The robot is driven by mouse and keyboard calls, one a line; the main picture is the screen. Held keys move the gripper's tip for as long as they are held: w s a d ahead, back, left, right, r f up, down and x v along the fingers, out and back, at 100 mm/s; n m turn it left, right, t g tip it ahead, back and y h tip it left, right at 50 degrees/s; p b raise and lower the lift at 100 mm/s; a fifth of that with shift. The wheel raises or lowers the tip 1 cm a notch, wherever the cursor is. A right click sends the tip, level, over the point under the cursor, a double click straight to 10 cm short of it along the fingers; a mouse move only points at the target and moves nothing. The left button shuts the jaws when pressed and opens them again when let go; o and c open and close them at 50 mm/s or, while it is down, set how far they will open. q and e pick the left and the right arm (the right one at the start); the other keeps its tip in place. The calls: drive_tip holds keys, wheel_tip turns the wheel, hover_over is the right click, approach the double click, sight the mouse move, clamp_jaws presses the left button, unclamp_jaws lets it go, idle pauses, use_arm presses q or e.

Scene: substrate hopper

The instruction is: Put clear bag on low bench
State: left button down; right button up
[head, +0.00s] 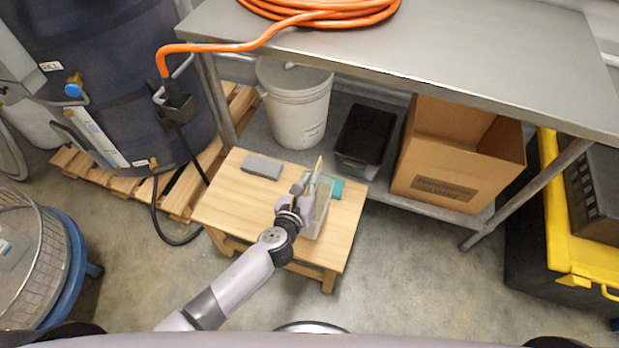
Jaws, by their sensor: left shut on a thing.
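The low bench (240,203) is a small light-wood table in the middle of the head view. My left gripper (312,187) is over its right half, shut on what looks like the clear bag (320,212), a pale, see-through thing at the gripper's right side. The gripper hides part of the bag. I cannot tell whether the bag touches the bench top. My right gripper is not in view.
A grey block (262,167) and a teal thing (337,188) are on the bench. A metal table (450,50) with an orange hose (330,12) overhangs behind; its shelf holds a white bucket (298,110), black bin (365,135) and cardboard box (445,165). The bench's front left is clear.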

use_arm(q)
wheel_tip(320, 180, down, 4)
drive_tip(key=shift+w+r+b, duration=0.1)
drive_tip(key=shift+r+b, duration=0.15)
drive_tip(key=shift+b, duration=0.95)
drive_tip(key=c, duration=2.2)
unclamp_jaws()
drive_tip(key=shift+f, duration=0.3)
drive_tip(key=o, duration=0.4)
drive_tip(key=shift+r, duration=0.1)
drive_tip(key=p+v, duration=0.1)
drive_tip(key=v, duration=1.1)
drive_tip(key=shift+a, duration=0.1)
